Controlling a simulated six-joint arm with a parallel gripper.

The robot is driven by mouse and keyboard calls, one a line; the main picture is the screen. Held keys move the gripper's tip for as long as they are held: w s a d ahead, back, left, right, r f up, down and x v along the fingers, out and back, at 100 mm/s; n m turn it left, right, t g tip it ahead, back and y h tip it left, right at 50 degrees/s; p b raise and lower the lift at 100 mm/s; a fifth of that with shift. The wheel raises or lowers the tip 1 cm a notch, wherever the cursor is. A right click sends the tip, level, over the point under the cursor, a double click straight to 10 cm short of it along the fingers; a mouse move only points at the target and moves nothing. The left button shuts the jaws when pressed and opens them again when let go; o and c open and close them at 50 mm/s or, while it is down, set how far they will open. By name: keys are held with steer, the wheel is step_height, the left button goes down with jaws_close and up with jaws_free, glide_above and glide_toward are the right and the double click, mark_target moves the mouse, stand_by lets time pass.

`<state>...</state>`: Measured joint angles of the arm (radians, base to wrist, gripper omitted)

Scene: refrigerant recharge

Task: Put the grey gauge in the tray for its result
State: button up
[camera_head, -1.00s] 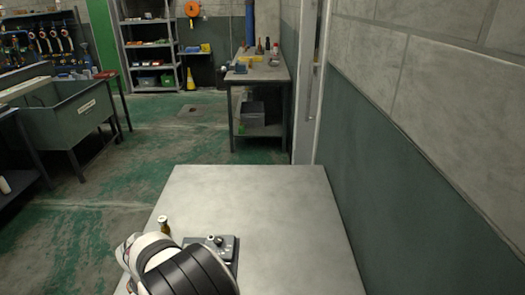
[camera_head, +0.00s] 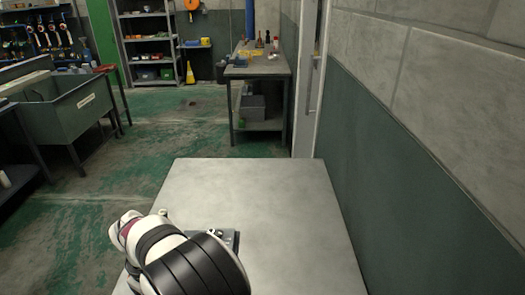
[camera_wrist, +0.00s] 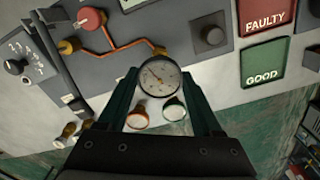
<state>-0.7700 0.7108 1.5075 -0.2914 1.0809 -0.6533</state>
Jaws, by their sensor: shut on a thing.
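The grey gauge (camera_wrist: 161,77), with a white dial and dark rim, is between the fingertips of my gripper (camera_wrist: 159,84) in the wrist view. My gripper is shut on it. The gauge's dial faces the camera, close to a brass fitting (camera_wrist: 160,51) at the end of an orange line. A red tray marked FAULTY (camera_wrist: 265,31) and a green tray marked GOOD (camera_wrist: 263,77) lie to the right. I see no gauge in the visible parts of either tray. In the head view my arm hides the gripper and gauge.
An orange-rimmed gauge (camera_wrist: 138,119) and a green-rimmed gauge (camera_wrist: 174,110) are beside the fingers. A red knob (camera_wrist: 88,20), a black knob (camera_wrist: 210,37) and a dial box (camera_wrist: 16,66) stand nearby. The metal table (camera_head: 250,190) has clear room beyond and right of my arm.

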steer(key=shift+r, duration=0.65)
